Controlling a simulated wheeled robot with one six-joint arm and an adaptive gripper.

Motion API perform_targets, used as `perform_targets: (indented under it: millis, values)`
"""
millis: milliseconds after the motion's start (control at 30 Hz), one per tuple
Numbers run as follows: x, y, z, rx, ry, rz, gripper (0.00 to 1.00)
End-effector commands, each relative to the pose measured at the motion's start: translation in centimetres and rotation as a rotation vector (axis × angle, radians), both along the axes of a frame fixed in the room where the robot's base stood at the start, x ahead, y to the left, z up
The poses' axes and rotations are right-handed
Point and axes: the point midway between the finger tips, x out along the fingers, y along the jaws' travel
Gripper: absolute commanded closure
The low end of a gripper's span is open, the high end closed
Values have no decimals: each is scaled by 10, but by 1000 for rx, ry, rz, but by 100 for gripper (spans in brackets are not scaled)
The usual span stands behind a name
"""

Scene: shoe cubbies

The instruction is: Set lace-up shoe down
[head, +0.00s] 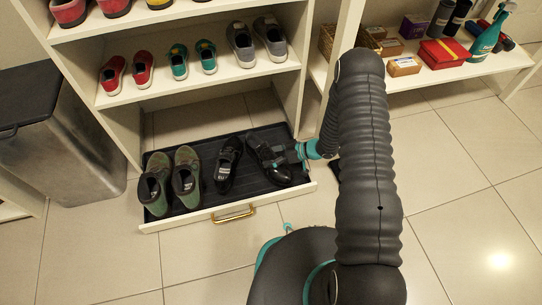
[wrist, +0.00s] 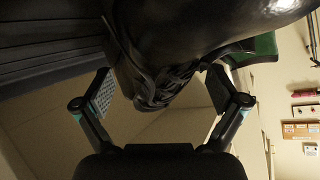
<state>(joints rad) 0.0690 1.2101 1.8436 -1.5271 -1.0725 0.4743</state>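The black lace-up shoe (head: 276,170) is at the right end of the dark ridged tray (head: 208,208) in the low pull-out drawer, its glossy toe toward the front. My gripper (head: 288,155) reaches it from the right. In the wrist view, the gripper's fingers (wrist: 160,82) stand on both sides of the laced part of the shoe (wrist: 165,50) and appear closed on it. A matching black shoe (head: 228,165) stands just left of it on the tray. I cannot tell whether the held shoe touches the tray.
A pair of green shoes (head: 187,178) fills the tray's left side. The drawer front (head: 180,222) has a brass handle (head: 233,214). Shelves with red, teal and grey shoes rise above. A grey bin (head: 60,140) stands left. A low bench at right holds boxes and a spray bottle (head: 488,38).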

Motion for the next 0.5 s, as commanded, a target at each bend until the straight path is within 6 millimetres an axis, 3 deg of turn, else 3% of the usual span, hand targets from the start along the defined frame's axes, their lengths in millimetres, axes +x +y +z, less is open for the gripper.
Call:
perform_targets:
  millis: [333,500]
  values:
    - [0,0,3,0,0,0,1]
    - [-1,-18,12,0,-1,-4,1]
